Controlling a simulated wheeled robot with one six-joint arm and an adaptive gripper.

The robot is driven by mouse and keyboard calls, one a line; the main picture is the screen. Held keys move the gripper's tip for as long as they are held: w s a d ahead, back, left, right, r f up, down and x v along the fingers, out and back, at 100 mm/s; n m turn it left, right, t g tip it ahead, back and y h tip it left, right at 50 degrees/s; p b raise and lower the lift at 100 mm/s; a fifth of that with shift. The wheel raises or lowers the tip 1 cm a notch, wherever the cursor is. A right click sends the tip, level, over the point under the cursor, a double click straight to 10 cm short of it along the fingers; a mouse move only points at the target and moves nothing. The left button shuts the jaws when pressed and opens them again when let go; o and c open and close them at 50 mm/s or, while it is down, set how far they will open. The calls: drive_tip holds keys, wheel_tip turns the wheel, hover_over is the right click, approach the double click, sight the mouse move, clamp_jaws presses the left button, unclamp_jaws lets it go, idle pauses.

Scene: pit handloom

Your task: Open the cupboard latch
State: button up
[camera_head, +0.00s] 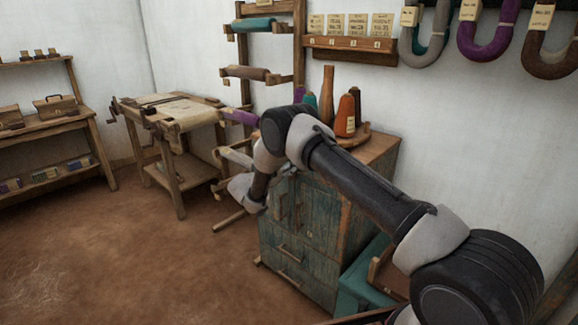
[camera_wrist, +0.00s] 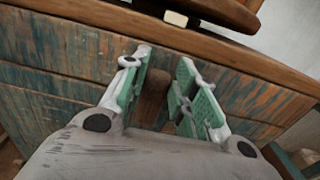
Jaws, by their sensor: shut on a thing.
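The cupboard (camera_head: 330,225) is weathered blue-green wood with a brown top and stands at the middle right in the head view. Its front planks (camera_wrist: 65,85) fill much of the wrist view. The latch (camera_wrist: 153,93), a brown wooden piece, stands out from the front below the top edge. My gripper (camera_wrist: 164,64) has its green-padded fingers on either side of the latch and is shut on it. In the head view my arm reaches across the cupboard front, and the fingers and latch cannot be made out there.
Cones of yarn (camera_head: 345,115) and a wooden bottle shape (camera_head: 326,95) stand on the cupboard top. A teal box (camera_head: 362,290) is close to its right side. A wooden work table (camera_head: 170,115) and shelves (camera_head: 45,125) are at the left. The brown floor (camera_head: 140,255) in front is clear.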

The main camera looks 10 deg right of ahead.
drive_tip(key=shift+m, duration=0.4)
drive_tip(key=m, duration=0.5)
drive_tip(key=s+f+m, duration=0.1)
drive_tip(key=m, duration=0.5)
drive_tip(key=d+f+m, duration=0.1)
drive_tip(key=m, duration=0.4)
drive_tip(key=shift+s+m, duration=0.25)
drive_tip(key=shift+m, duration=0.45)
drive_tip(key=o, duration=1)
drive_tip(key=shift+o, duration=0.2)
